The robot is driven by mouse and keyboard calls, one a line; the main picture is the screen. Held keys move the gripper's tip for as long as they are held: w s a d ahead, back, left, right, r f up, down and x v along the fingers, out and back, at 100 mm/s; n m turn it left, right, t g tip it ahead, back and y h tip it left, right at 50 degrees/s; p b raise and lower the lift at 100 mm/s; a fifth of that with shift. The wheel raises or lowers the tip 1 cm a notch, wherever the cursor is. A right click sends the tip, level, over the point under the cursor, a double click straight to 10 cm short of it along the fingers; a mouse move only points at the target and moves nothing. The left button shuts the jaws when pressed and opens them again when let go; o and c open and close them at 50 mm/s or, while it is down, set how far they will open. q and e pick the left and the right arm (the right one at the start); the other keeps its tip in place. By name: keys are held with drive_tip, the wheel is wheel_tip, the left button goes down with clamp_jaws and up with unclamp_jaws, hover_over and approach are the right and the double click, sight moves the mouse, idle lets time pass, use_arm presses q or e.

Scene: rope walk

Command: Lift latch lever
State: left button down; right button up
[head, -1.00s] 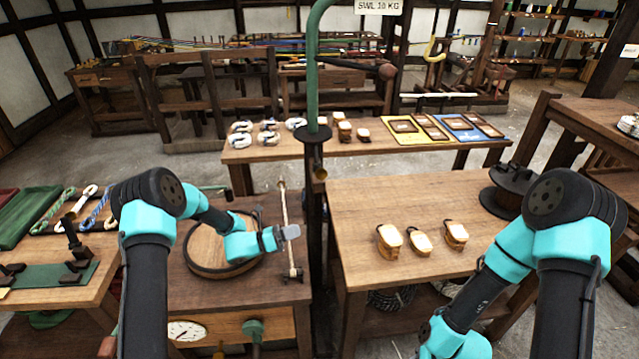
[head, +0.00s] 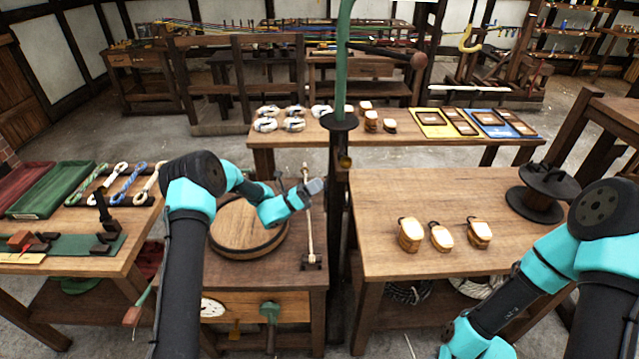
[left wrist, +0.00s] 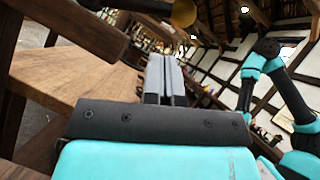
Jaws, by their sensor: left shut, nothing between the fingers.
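No part is clearly marked as the latch lever. A slim pale rod (head: 308,225) with a dark bracket at its near end stands on the left wooden bench, right of a round wooden lid or drum (head: 248,232), and may be it. My left gripper (head: 315,186) is shut and empty, above the bench at the upper part of the rod; I cannot tell whether it touches it. In the left wrist view its grey fingers (left wrist: 165,78) are together with nothing between them. My right arm shows at the right, but its gripper is out of view.
A dark post with a green pole (head: 342,60) stands just right of the rod. The right bench (head: 390,195) holds several wooden blocks and a black spool (head: 545,190). A green-handled valve or knob (head: 270,312) and a dial (head: 212,307) are on the left bench's front.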

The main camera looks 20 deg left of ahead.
sight(344, 159)
use_arm(q)
drive_tip(key=x, duration=0.8)
drive_tip(key=shift+w+d, duration=0.15)
drive_tip(key=shift+d, duration=0.05)
